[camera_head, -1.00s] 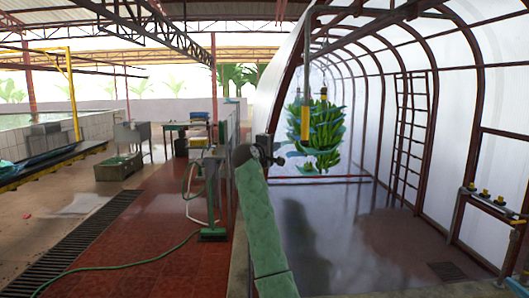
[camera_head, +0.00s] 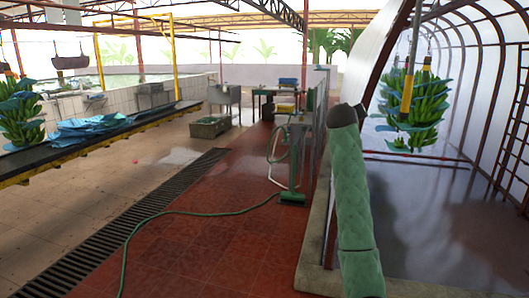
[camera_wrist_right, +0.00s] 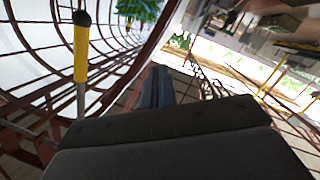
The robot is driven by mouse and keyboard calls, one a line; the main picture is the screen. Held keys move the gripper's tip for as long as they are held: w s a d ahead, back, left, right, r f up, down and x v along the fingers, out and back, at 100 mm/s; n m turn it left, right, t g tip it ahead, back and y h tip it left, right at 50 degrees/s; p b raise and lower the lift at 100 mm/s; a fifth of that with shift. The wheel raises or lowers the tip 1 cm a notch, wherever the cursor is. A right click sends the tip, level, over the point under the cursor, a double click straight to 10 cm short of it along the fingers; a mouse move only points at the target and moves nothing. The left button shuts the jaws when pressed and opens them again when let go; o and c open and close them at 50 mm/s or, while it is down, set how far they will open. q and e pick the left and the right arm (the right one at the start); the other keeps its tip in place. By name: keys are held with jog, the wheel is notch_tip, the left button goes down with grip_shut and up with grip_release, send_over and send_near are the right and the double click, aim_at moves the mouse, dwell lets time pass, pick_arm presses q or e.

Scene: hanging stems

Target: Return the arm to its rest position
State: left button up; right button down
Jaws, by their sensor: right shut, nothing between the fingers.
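My right arm, in a green padded sleeve (camera_head: 355,200), stands upright right of the middle in the head view; its gripper is hidden there. In the right wrist view my right gripper (camera_wrist_right: 157,72) shows its dark fingers shut together, with nothing between them. A hanging bunch of green bananas (camera_head: 425,105) with blue sheets is to the right of the arm in the head view, apart from it. Its leaves or fruit also show at the top of the right wrist view (camera_wrist_right: 140,8). My left gripper is in neither view.
A yellow-handled rod (camera_head: 407,95) hangs before the bunch and shows large in the right wrist view (camera_wrist_right: 81,48). A conveyor (camera_head: 95,143) with blue sheeting is at left. A green hose (camera_head: 190,213) crosses the red floor. A low kerb (camera_head: 316,235) lies beside the arm.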

jog(key=s+a+f+g+y, duration=0.1)
jog(key=s+a+f+y, duration=0.15)
jog(key=f, duration=0.65)
jog(key=s+a+f+y, duration=0.1)
jog(key=s+a+f, duration=0.15)
jog(key=f, duration=0.75)
jog(key=s+a+f+g+y, duration=0.1)
jog(key=s+a+f+y, duration=0.15)
jog(key=f, duration=0.65)
jog(key=s+a+f+g+y, duration=0.15)
jog(key=s+f, duration=0.25)
jog(key=f, duration=0.4)
jog(key=s+a+f+g, duration=0.15)
jog(key=s+f, duration=0.25)
jog(key=f, duration=0.4)
jog(key=s+a+f, duration=0.2)
jog(key=s+f, duration=0.2)
jog(key=f, duration=0.3)
jog(key=s+a+f+n+g, duration=0.1)
jog(key=s+f+g, duration=0.3)
jog(key=s+f, duration=1.9)
jog(key=s+f+g, duration=0.2)
jog(key=s+f, duration=0.4)
jog(key=s, duration=0.7)
jog(key=s+f+g, duration=0.2)
jog(key=s+f, duration=0.5)
jog(key=s, duration=0.6)
jog(key=shift+s+f+y, duration=0.15)
jog(key=shift+s+y, duration=0.2)
jog(key=shift+d, duration=0.1)
